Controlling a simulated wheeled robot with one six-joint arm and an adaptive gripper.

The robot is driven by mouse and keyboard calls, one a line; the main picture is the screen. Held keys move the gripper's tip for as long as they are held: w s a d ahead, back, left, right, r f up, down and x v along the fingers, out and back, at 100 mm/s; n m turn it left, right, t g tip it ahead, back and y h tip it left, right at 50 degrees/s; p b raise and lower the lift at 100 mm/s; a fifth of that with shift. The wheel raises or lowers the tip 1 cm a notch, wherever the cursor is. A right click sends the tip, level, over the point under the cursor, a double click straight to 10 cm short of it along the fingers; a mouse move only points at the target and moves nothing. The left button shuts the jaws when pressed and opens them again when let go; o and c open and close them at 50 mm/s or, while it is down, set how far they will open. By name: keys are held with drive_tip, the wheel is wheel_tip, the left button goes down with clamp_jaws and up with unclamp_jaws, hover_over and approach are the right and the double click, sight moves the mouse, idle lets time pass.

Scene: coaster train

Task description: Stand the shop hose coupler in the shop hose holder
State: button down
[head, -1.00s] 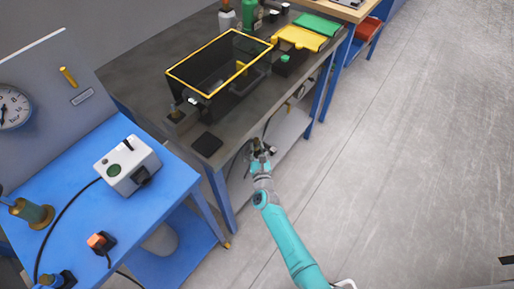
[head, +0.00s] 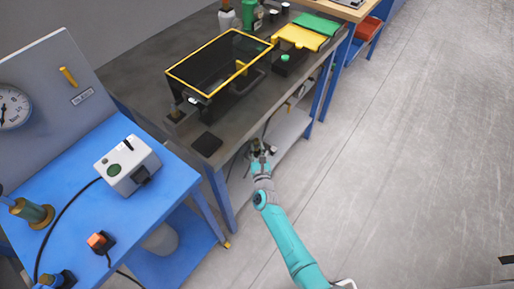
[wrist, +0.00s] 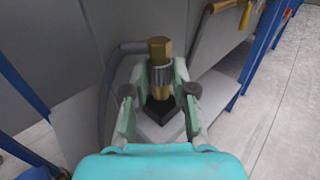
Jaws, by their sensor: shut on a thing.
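The hose coupler (wrist: 159,50) is brass with a grey ribbed collar and appears upright in the wrist view. My gripper (wrist: 159,92) is shut on it, one finger on each side; it also shows in the head view (head: 261,153) beside the front edge of the dark workbench. A dark square block (wrist: 164,114), likely the hose holder, shows just below the coupler on a light grey surface. I cannot tell whether the coupler's lower end is inside the block or above it. In the head view the coupler is too small to make out clearly.
A grey hose (wrist: 104,85) curves down left of the coupler. A tool with a yellow handle (wrist: 224,6) is at upper right. The dark workbench (head: 240,118) has blue legs and a lower shelf. A blue table (head: 75,205) stands left; the floor at right is clear.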

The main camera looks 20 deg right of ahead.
drive_tip(key=shift+f, duration=1.15)
idle(0.4)
drive_tip(key=c, duration=0.9)
unclamp_jaws()
drive_tip(key=shift+o, duration=0.2)
drive_tip(key=s+a, duration=0.2)
drive_tip(key=s, duration=1)
drive_tip(key=shift+d, duration=0.1)
